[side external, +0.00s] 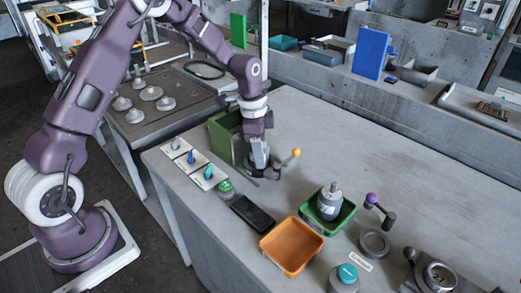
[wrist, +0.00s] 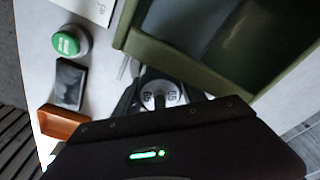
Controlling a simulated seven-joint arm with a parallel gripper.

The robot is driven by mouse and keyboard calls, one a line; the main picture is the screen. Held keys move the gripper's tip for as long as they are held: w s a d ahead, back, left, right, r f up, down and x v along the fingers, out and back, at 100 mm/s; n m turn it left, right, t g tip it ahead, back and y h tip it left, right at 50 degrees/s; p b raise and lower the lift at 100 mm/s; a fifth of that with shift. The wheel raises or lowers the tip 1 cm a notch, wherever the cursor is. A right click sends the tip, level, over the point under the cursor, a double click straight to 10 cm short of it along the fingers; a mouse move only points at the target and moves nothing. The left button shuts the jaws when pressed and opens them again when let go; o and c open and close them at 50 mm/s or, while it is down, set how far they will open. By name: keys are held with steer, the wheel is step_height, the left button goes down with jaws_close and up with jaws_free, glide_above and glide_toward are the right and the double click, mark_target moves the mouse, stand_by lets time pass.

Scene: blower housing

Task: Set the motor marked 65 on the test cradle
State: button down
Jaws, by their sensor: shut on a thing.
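My gripper (side external: 262,172) points down at the left part of the bench, just right of an open green box (side external: 226,136). In the wrist view it is shut on a grey round-topped motor (wrist: 160,95). The marks on its top are small and turned, and seem to read 65. My fingers hide most of its body, and I cannot tell whether it touches anything below. A lever with an orange knob (side external: 296,152) stands close to the right of my gripper. I cannot tell for sure which fixture is the test cradle; an empty grey ring (side external: 374,243) lies by a purple-knobbed lever (side external: 371,199).
Another grey motor (side external: 329,205) stands in a green tray (side external: 343,220). An empty orange tray (side external: 291,247), a black pad (side external: 252,213) and a green button (side external: 225,187) are in front. A fixture holding a round part (side external: 440,276) is at lower right. The bench's back right is clear.

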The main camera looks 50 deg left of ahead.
steer(key=shift+f, duration=0.15)
steer(key=c, duration=0.6)
jaws_free()
steer(key=shift+f, duration=0.1)
steer(key=shift+o, duration=1.4)
steer(key=shift+s, duration=0.1)
steer(key=shift+d, duration=0.1)
step_height(320, 180, up, 6)
steer(key=shift+r, duration=0.8)
